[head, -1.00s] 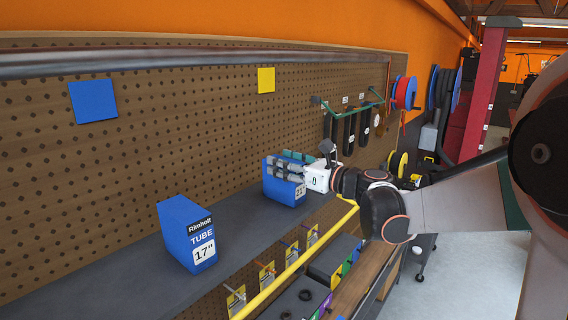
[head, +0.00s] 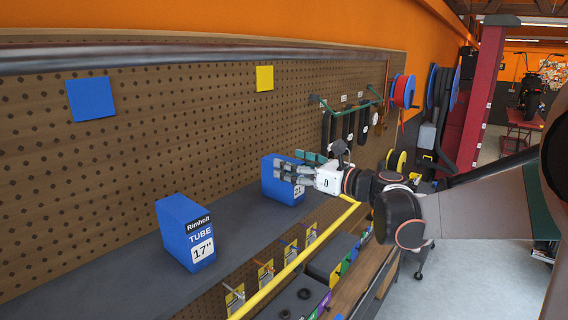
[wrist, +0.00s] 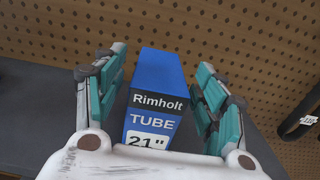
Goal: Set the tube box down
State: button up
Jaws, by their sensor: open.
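The blue tube box labelled Rimholt TUBE 21" (head: 269,178) stands upright on the dark grey shelf, partly hidden behind my gripper in the head view. In the wrist view the box (wrist: 155,98) sits between my fingers, with a gap on each side. My gripper (head: 284,172) is open around it; its teal finger pads also show in the wrist view (wrist: 160,95). A second blue box labelled Rimholt TUBE 17" (head: 187,232) stands upright on the same shelf, to the left and nearer.
A pegboard (head: 200,130) rises behind the shelf (head: 120,275). A yellow rail (head: 290,270) runs along the front. Dark hanging tools (head: 349,125) are on the board to the right. Shelf room between the boxes is clear.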

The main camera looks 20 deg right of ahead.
jog(key=v, duration=0.8)
jog(key=shift+s, duration=0.25)
jog(key=shift+d, duration=0.2)
